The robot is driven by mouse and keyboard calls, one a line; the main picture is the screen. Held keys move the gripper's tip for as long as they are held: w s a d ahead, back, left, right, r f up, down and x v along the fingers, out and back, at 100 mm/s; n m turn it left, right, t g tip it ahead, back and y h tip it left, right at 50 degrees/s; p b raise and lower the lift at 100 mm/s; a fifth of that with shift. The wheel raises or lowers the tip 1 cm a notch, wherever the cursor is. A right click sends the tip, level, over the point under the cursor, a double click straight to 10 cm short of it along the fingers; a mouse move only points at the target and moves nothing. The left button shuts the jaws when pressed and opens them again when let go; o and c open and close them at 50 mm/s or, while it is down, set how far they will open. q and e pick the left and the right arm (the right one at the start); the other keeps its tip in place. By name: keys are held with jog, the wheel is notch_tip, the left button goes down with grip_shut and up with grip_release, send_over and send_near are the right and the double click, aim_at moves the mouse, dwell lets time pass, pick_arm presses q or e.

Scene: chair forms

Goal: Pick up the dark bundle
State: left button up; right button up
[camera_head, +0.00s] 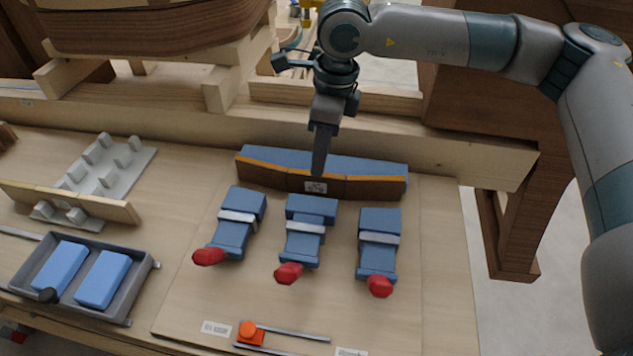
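The dark bundle (270,178) looks like a long, dark brown, slightly curved strip with an orange upper edge and a small white label near its middle. It lies along the front of a long blue form (365,167) on the workbench. My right gripper (318,172) points down over the middle of the bundle, its fingertips close to the label. The fingers show edge-on as one narrow shape, so their gap, and any contact with the bundle, cannot be told. My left gripper is not in view.
Three blue clamps (303,232) with red knobs lie in front of the bundle. A grey tray (128,315) with two blue blocks and a pale pegged rack (108,175) are at left. A wooden rail (460,160) runs behind. An orange-knobbed slide (290,333) lies at the front.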

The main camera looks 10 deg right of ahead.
aim_at(317, 184)
jog(key=shift+w+f+p, duration=0.25)
jog(key=shift+f+p, duration=0.5)
jog(key=shift+p, duration=0.15)
jog(key=f, duration=0.1)
jog(key=f+p, duration=0.1)
jog(key=f, duration=0.1)
jog(key=shift+w+a, duration=0.15)
jog(key=shift+w, duration=0.05)
jog(key=shift+f+p, duration=0.3)
jog(key=shift+c, duration=0.3)
